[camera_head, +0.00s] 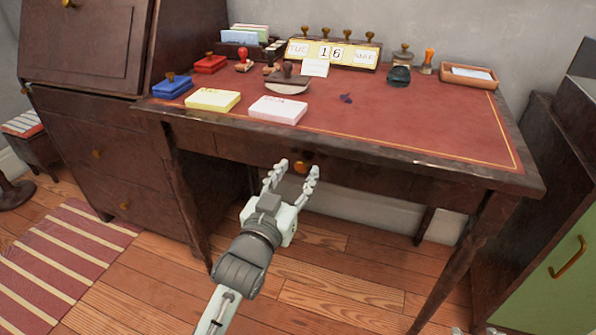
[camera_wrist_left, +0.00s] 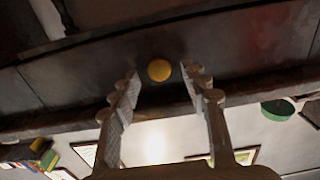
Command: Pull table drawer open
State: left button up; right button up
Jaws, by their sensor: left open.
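The dark wooden table (camera_head: 420,158) has a drawer (camera_head: 345,172) in its front, below the red top. The drawer's round brass knob (camera_head: 301,167) shows just beyond my left gripper's fingertips. The drawer front looks flush with the table. My left gripper (camera_head: 291,172) is open, with its fingers pointing at the knob. In the left wrist view the knob (camera_wrist_left: 159,70) lies between and slightly beyond the two open fingertips (camera_wrist_left: 162,80). I cannot tell whether the fingers touch it. My right gripper is not clearly seen.
On the tabletop stand a calendar block (camera_head: 333,53), a yellow note pad (camera_head: 212,100), a pink note pad (camera_head: 278,110), several stamps and a wooden tray (camera_head: 468,75). A dark bureau (camera_head: 110,130) stands left, a green-fronted cabinet (camera_head: 550,270) right. Wooden floor lies clear in front.

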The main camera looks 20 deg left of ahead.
pick_arm(q)
jog(key=shift+w, duration=0.5)
jog(key=shift+c, duration=0.3)
grip_shut()
